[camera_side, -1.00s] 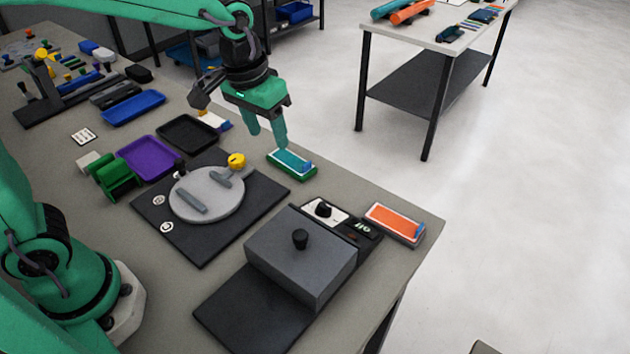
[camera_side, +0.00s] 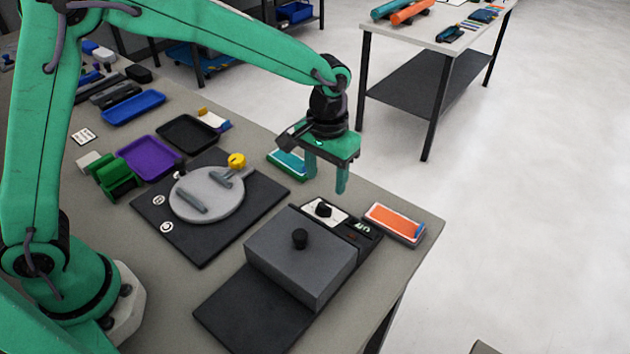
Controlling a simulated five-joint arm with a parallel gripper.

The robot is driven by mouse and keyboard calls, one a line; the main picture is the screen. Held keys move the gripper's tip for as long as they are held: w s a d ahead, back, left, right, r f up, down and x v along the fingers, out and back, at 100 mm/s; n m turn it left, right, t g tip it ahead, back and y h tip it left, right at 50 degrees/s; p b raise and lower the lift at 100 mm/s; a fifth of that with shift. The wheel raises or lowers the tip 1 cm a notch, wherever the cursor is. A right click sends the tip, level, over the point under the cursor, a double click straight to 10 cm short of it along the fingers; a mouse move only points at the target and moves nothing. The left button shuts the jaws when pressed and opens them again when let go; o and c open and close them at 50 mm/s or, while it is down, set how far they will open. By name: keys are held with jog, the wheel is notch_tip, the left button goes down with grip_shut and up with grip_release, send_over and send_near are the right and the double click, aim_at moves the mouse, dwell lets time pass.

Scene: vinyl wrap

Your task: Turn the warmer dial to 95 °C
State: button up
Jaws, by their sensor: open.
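The warmer is a grey box (camera_side: 300,258) with a black knob on its lid, standing on a dark base plate (camera_side: 240,312). The warmer dial (camera_side: 323,209) is a small black knob on a white panel behind the box. A small dark display (camera_side: 362,228) sits to the right of the dial; its reading is too small to make out. My gripper (camera_side: 326,183) is open and empty, with its green fingers pointing down. It is above and behind the dial in the picture, apart from it.
A green-rimmed tray with a teal pad (camera_side: 288,163) lies partly behind my gripper. An orange pad tray (camera_side: 395,222) lies right of the dial near the table edge. A turntable (camera_side: 207,194) with a yellow knob (camera_side: 237,160) is left. Purple (camera_side: 150,158) and black (camera_side: 190,133) trays lie farther back.

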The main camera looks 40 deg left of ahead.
aim_at(325, 205)
jog(key=shift+f, duration=3.85)
jog(key=c, duration=1)
